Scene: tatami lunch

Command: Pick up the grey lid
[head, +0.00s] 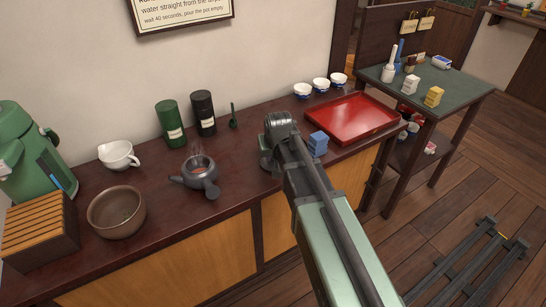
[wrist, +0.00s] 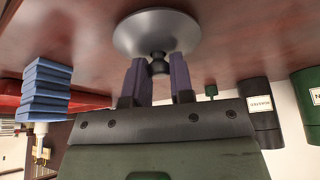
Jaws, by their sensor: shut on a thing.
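The grey lid (wrist: 157,30) is a round, shallow metallic disc with a small dark knob, seen close up in the wrist view. My gripper (wrist: 158,72) has its two fingers on either side of the knob and is shut on it. The lid is close to the dark red counter top; whether it touches it I cannot tell. In the head view my arm covers most of the lid and the fingers. An open dark teapot (head: 197,178) with steam above it stands on the counter to the left of my gripper.
A stack of blue blocks (head: 318,143) stands close to the right of my gripper, beside a red tray (head: 351,117). Green (head: 169,123) and black (head: 203,113) canisters stand behind. A brown bowl (head: 115,211) is at the left. The counter between the teapot and my gripper is clear.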

